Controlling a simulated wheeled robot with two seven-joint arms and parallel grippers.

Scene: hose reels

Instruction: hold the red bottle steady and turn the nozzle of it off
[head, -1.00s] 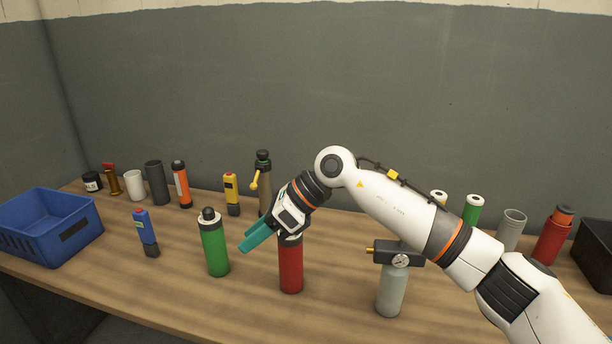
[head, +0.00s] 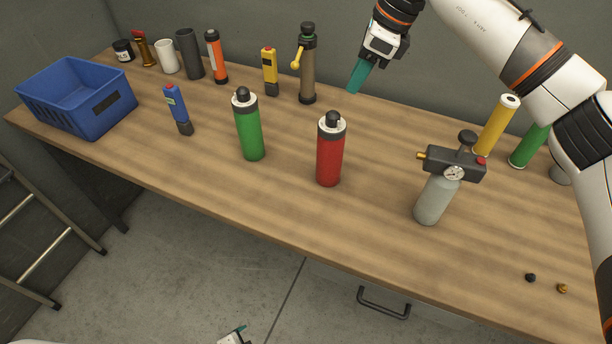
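The red bottle (head: 329,160) stands upright on the wooden table near the middle of the head view. Its white collar and black nozzle (head: 332,121) on top are in plain sight, and nothing touches it. My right gripper (head: 356,82) has teal fingers and hangs above the table, up and to the right of the bottle, apart from it. The fingers overlap in this view, so their gap is hidden. Only a small tip of my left gripper (head: 238,332) shows at the bottom edge, below the table's front edge and away from the bottle.
A green bottle (head: 249,130) stands left of the red one. A grey canister with a gauge (head: 434,200) stands to the right. A brown pump bottle (head: 308,75) is behind. Two small caps lie front right. The table (head: 270,195) is clear before the red bottle.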

